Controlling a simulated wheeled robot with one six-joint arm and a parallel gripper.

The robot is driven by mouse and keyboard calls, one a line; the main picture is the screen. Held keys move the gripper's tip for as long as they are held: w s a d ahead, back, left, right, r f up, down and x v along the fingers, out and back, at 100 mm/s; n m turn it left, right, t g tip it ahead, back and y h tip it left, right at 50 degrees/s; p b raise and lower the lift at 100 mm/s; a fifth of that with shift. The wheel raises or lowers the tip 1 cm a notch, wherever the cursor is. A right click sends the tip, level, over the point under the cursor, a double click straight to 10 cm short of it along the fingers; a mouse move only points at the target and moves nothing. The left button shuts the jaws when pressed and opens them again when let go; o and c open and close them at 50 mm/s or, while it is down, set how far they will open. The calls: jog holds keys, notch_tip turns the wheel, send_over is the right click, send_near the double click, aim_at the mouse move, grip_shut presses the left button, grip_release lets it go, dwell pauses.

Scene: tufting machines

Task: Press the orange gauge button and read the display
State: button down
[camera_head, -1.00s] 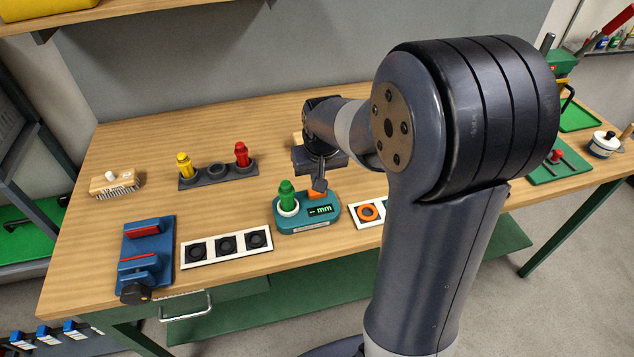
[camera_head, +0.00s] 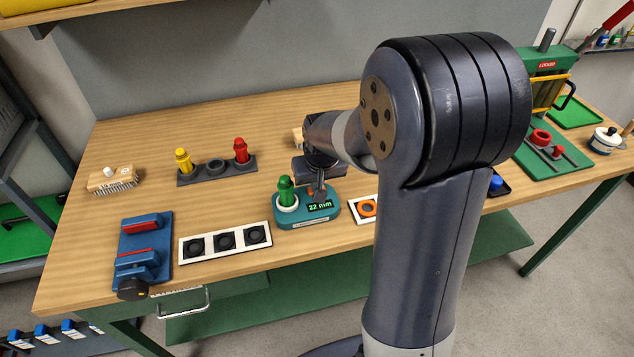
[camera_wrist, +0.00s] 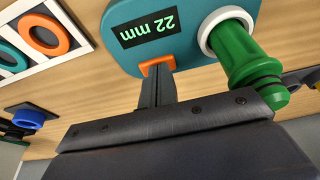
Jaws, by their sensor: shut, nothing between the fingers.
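The teal gauge (camera_head: 322,213) stands on the wooden bench, and its display (camera_head: 320,206) reads "22 mm" in green. The same reading shows upside down in the wrist view (camera_wrist: 149,28). A green bobbin-like piece (camera_head: 286,190) stands upright in the white ring at the gauge's left. The orange button (camera_wrist: 157,63) is partly hidden by my fingertips. My gripper (camera_wrist: 158,75) is shut and empty, its tips at the button and seemingly touching it. In the head view my gripper (camera_head: 319,190) points down over the gauge.
A dark rack (camera_head: 217,170) holds a yellow piece (camera_head: 183,160) and a red piece (camera_head: 241,150). A white three-socket strip (camera_head: 225,242) and a blue clamp-like fixture (camera_head: 144,250) lie left of the gauge. A brush (camera_head: 113,180) lies at far left. A green press (camera_head: 552,110) stands right.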

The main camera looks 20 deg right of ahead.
jog(key=shift+s+f, duration=0.4)
jog(key=shift+f, duration=0.35)
jog(key=shift+r, duration=0.1)
jog(key=shift+w+r+p, duration=0.1)
jog(key=shift+r+p, duration=0.2)
jog(key=shift+p, duration=0.05)
jog(key=r+p, duration=0.2)
jog(key=r, duration=0.1)
jog(key=r+p, duration=0.1)
jog(key=shift+w+r, duration=0.15)
jog(key=shift+w, duration=0.1)
jog(key=v, duration=1)
jog(key=shift+r, duration=0.2)
jog(key=shift+w+f, duration=0.15)
jog(key=b+x, duration=0.1)
jog(key=x, duration=0.8)
jog(key=shift+f+b, duration=0.25)
jog(key=shift+b, duration=0.15)
jog(key=v, duration=0.6)
jog(key=shift+w+r, duration=0.15)
jog(key=shift+w, duration=0.1)
